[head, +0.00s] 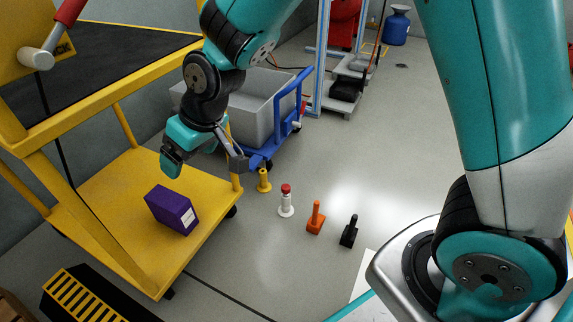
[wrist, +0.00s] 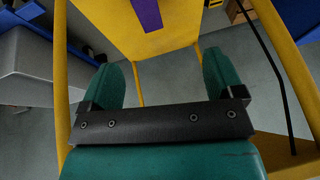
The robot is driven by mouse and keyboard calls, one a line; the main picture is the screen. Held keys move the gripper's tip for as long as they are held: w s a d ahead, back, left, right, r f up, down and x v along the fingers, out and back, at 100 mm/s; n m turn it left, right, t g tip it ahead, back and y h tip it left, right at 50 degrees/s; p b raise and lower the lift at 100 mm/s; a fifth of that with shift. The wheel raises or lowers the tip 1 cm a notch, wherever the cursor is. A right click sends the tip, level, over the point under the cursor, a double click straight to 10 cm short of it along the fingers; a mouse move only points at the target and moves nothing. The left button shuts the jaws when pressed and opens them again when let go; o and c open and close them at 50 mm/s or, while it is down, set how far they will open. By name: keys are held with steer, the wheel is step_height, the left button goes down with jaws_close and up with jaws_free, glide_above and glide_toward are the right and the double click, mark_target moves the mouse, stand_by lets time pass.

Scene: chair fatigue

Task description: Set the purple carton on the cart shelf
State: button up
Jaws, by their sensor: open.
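The purple carton (head: 171,210) with a white label sits on the yellow cart's lower shelf (head: 120,235) in the head view. In the wrist view, part of the carton (wrist: 147,14) shows at the top edge on the yellow shelf (wrist: 113,25), beyond my fingertips; its far end is cut off. My gripper (head: 205,163) is open and empty, with its fingers spread. It is apart from the carton, above and behind it in the head view, near the shelf's far right corner. The open fingers also show in the wrist view (wrist: 157,72).
The cart's yellow frame and black upper deck (head: 100,60) stand above and left of the shelf. A grey bin (head: 262,105) on a blue trolley stands behind my gripper. Several small coloured objects, including an orange one (head: 316,218), stand on open floor to the right.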

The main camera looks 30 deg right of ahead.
steer(key=s+d+r+g, duration=0.1)
steer(key=s+d+r, duration=0.1)
steer(key=s, duration=0.5)
steer(key=s+d+r+g, duration=0.1)
steer(key=s+d+r, duration=0.2)
steer(key=s+r, duration=0.2)
steer(key=s+d+r+g, duration=0.1)
steer(key=s+d+r, duration=0.2)
steer(key=s, duration=0.6)
steer(key=shift+s+d+r+n, duration=0.15)
steer(key=shift+s+d+n, duration=0.1)
steer(key=shift+s+n, duration=0.15)
step_height(320, 180, up, 51)
steer(key=p, duration=5.1)
steer(key=shift+r, duration=0.15)
